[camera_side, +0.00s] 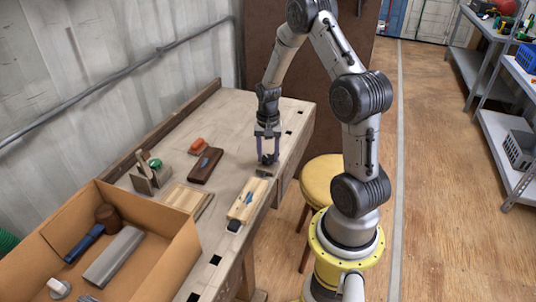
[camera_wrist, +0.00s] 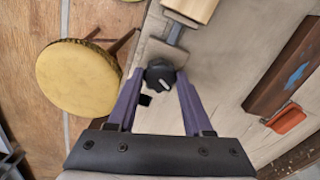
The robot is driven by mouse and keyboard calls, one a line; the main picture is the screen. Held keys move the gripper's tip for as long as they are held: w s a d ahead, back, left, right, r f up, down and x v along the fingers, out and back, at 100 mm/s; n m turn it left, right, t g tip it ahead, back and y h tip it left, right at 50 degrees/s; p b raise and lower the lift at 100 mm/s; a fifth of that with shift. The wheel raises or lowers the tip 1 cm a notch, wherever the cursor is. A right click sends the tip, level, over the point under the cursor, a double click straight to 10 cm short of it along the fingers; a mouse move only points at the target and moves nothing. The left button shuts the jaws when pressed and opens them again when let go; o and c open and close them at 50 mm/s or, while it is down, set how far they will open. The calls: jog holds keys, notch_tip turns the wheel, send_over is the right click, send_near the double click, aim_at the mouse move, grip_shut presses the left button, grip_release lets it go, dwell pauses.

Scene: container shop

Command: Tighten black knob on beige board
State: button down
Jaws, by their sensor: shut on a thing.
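My gripper (camera_side: 267,156) points down over the bench near its right edge, its two purple fingers on either side of the black knob (camera_wrist: 160,74). The knob is round with a pale line on its top, and the fingers are shut on it. The beige board (camera_side: 249,200) lies nearer the side camera, with a blue mark on it and a dark block at its near end. In the wrist view the board's end (camera_wrist: 193,8) shows at the top, with a grey metal piece (camera_wrist: 165,46) between it and the knob. Whether the knob touches the bench is hidden.
A dark brown board (camera_side: 205,165) and an orange piece (camera_side: 197,145) lie left of my gripper. A cardboard box (camera_side: 160,262) with tools stands at the near left. A yellow stool (camera_side: 322,178) stands beside the bench's right edge. Bench surface behind my gripper is clear.

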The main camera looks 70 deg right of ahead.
aim_at(268, 157)
jog(key=shift+r, duration=0.1)
jog(key=shift+c, duration=1.5)
grip_release()
notch_tip(268, 157, up, 14)
